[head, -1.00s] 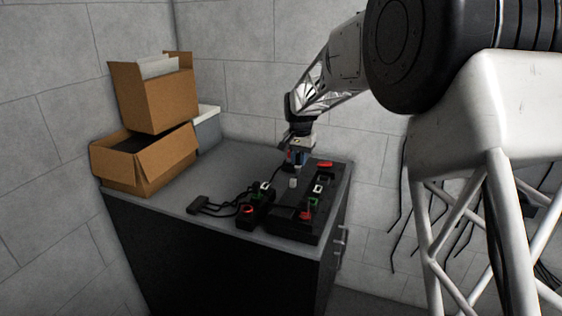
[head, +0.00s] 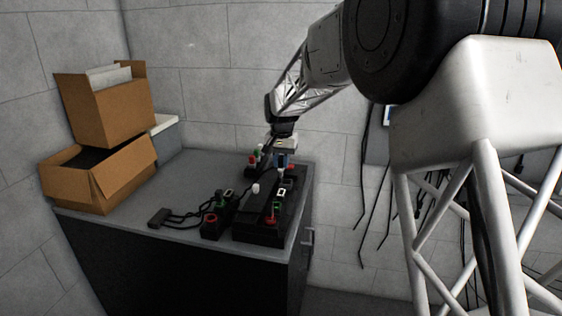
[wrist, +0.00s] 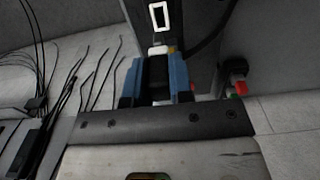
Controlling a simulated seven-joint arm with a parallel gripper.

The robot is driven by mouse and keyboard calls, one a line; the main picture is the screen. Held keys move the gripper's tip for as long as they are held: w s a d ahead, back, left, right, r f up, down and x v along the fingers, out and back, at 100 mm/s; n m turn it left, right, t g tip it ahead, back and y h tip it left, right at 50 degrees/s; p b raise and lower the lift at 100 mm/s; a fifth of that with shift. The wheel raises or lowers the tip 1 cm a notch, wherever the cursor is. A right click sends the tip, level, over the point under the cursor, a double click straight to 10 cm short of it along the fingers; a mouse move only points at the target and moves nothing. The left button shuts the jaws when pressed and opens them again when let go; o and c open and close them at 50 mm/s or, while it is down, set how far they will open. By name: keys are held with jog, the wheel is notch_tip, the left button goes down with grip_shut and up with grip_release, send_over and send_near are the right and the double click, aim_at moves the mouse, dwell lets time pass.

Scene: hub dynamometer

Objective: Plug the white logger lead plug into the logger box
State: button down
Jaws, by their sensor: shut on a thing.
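The logger box (head: 262,232) is the long black box at the front right of the cabinet top. It has a white-framed socket (head: 282,191) with green and red ones in front of it. My gripper (head: 282,165) is above the box's far end, behind the white socket in the picture. In the wrist view its blue fingers (wrist: 156,80) are shut on the white logger lead plug (wrist: 158,52), a black body with a white end. The white-framed socket (wrist: 158,15) shows just ahead of the plug, apart from it in the picture. The depth of the gap is unclear.
A smaller black block (head: 214,228) with white, green and red fittings stands left of the box, with cables to a black connector (head: 158,217). A white knob (head: 255,189) stands near the box. Red and green fittings (head: 255,160) are behind. Cardboard boxes (head: 100,175) fill the back left.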

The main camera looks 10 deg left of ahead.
aim_at(281, 175)
jog(key=shift+f, duration=0.15)
jog(key=shift+f, duration=2.5)
jog(key=shift+f, duration=1.4)
jog(key=c, duration=0.9)
grip_release()
jog(key=shift+r, duration=0.1)
jog(key=shift+r, duration=3.8)
